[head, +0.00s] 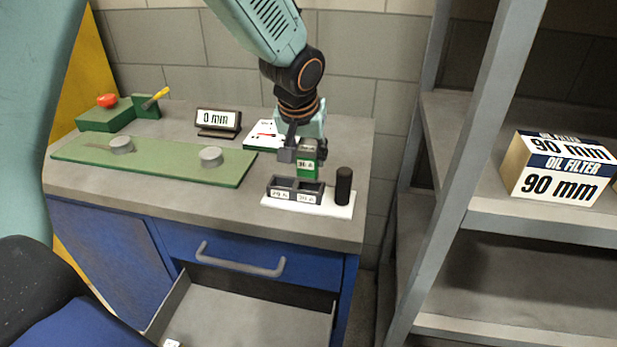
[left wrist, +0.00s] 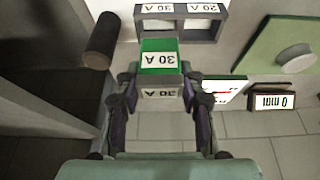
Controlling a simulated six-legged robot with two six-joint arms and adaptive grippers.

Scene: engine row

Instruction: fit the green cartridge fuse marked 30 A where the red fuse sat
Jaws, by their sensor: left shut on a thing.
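My left gripper (head: 306,157) is shut on the green cartridge fuse (head: 308,167), which carries a white 30 A label. It holds the fuse upright, just above and behind the dark fuse holder (head: 295,190). In the left wrist view the fuse (left wrist: 160,48) sits between the two fingers, near the holder's 30 A side. The holder (left wrist: 180,12) has two compartments that look empty, labelled 20 A and 30 A; in the head view 30 A is on the right. I see no red fuse. My right gripper is not in view.
A black cylinder (head: 344,186) stands right of the holder on the same white base (head: 330,209). A green board (head: 160,161) with two grey discs lies left. A 0 mm display (head: 218,121) stands behind. Below, a drawer (head: 245,305) is open. Shelves with an oil filter box (head: 557,168) stand right.

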